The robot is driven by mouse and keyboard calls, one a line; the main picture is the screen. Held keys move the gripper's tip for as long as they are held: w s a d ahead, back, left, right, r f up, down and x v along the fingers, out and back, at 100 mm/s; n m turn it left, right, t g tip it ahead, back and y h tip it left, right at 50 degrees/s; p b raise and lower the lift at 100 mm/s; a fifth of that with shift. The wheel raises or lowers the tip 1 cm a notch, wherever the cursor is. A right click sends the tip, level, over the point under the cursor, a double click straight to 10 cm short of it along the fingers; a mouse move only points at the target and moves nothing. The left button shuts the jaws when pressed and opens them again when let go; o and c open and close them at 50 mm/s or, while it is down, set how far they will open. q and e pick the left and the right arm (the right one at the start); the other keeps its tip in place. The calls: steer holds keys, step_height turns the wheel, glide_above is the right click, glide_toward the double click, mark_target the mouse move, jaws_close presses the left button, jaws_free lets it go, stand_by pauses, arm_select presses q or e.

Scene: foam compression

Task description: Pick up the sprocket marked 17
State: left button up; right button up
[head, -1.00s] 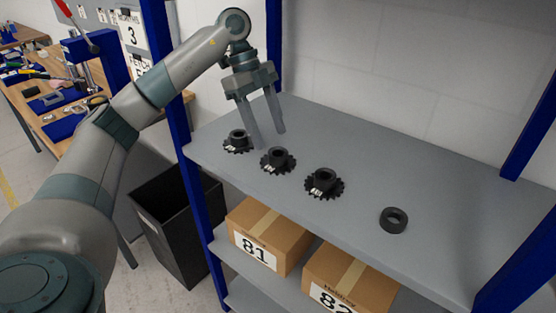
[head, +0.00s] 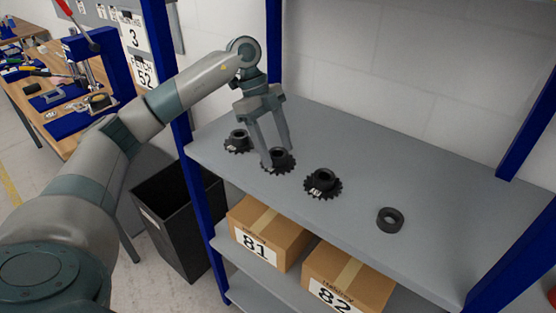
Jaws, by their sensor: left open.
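Three black toothed sprockets lie in a row on the grey shelf: a left sprocket (head: 237,142), a middle sprocket (head: 284,161) and a right sprocket (head: 323,184). Each has a raised hub and a small white marking, too small to read, so I cannot tell which is 17. My left gripper (head: 277,157) is open and points down at the middle sprocket. One finger reaches down in front of its left side and hides part of it; the other finger is behind its hub. I cannot tell whether they touch it. My right gripper is not in view.
A plain black ring (head: 390,220) lies right of the sprockets on the shelf (head: 430,205). Blue uprights stand at the shelf's corners. Boxes marked 81 (head: 268,232) and 82 (head: 345,280) sit below. A black bin (head: 178,215) stands left. The shelf's back right is clear.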

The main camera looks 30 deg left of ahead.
arm_select(q)
steer(key=shift+c, duration=0.4)
steer(key=c, duration=1.3)
steer(key=shift+r, duration=0.1)
steer(key=shift+w+r+b, duration=0.1)
steer(key=shift+r+b, duration=0.5)
steer(key=shift+r, duration=0.3)
step_height(320, 180, up, 2)
steer(key=shift+d+r+b, duration=0.1)
steer(key=shift+d+b, duration=0.05)
steer(key=shift+b, duration=0.35)
steer(key=s+d+r+b, duration=0.3)
steer(key=s+d+r, duration=0.3)
steer(key=s, duration=0.3)
steer(key=shift+d+r, duration=0.4)
steer(key=shift+d, duration=0.25)
